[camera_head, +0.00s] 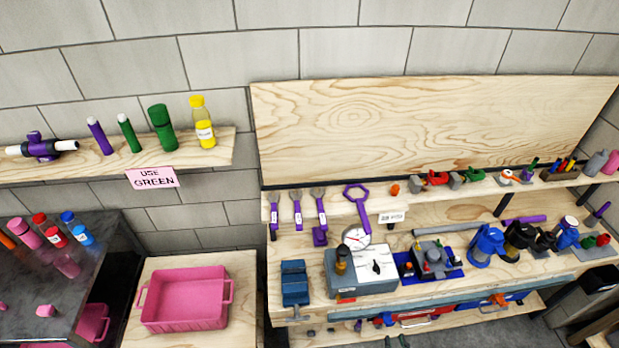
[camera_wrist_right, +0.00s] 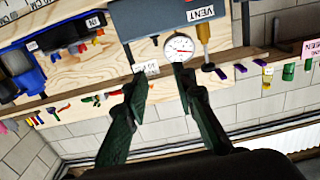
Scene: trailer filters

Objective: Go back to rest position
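My right gripper (camera_wrist_right: 163,88) shows in the right wrist view. Its two dark green fingers are spread apart with nothing held between them. Beyond the gap are a shelf edge and a round white gauge (camera_wrist_right: 180,48), apart from the fingers. In the head view I cannot make out either gripper clearly. My left gripper is in neither view.
A workbench holds a grey test box (camera_head: 345,285) with a gauge (camera_head: 356,238), a blue vise (camera_head: 294,283) and several blue and black canisters. A pink bin (camera_head: 190,300) stands left of it. A wall shelf (camera_head: 75,170) holds filters and a yellow bottle (camera_head: 203,125).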

